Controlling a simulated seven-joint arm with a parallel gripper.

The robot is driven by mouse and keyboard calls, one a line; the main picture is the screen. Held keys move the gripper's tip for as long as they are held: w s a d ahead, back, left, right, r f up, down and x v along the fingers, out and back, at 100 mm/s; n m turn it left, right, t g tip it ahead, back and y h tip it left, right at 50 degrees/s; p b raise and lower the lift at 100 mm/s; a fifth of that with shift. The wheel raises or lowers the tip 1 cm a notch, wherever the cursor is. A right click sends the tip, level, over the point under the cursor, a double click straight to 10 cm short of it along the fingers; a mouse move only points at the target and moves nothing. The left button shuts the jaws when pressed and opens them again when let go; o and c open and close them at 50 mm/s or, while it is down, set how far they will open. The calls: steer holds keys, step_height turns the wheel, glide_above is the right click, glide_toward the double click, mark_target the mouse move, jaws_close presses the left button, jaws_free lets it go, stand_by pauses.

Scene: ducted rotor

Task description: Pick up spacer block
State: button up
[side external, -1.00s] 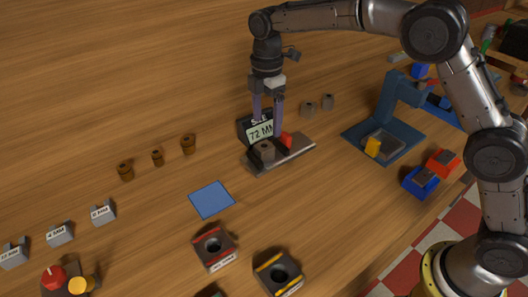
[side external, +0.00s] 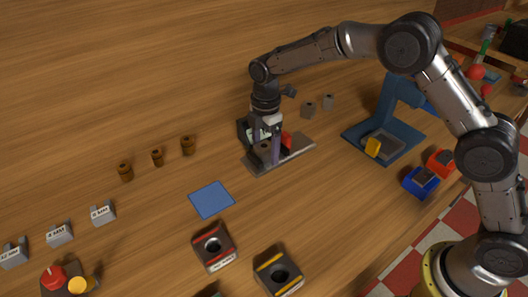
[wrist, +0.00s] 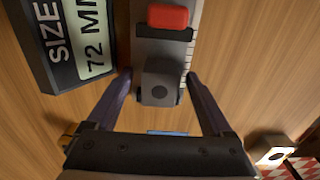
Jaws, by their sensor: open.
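The spacer block, a grey block with a round dark spot on its face (wrist: 160,85), sits on the measuring gauge (side external: 295,151) beside the gauge's red piece (wrist: 168,17). In the side view the block (side external: 264,147) is partly hidden by my fingers. My gripper (side external: 266,158) is low over the gauge, pointing down. In the wrist view my gripper's fingers (wrist: 159,78) are open, one on each side of the block, with a visible gap on both sides. I cannot tell how far the tips are above the gauge.
A size display reading 72 MM (wrist: 82,40) stands close beside my left finger. A blue stand (side external: 385,135) is to the right. A flat blue square (side external: 211,199) lies front left, with clear table around it.

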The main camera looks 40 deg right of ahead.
steer(key=shift+c, duration=0.3)
jaws_close()
steer(key=shift+r, duration=0.2)
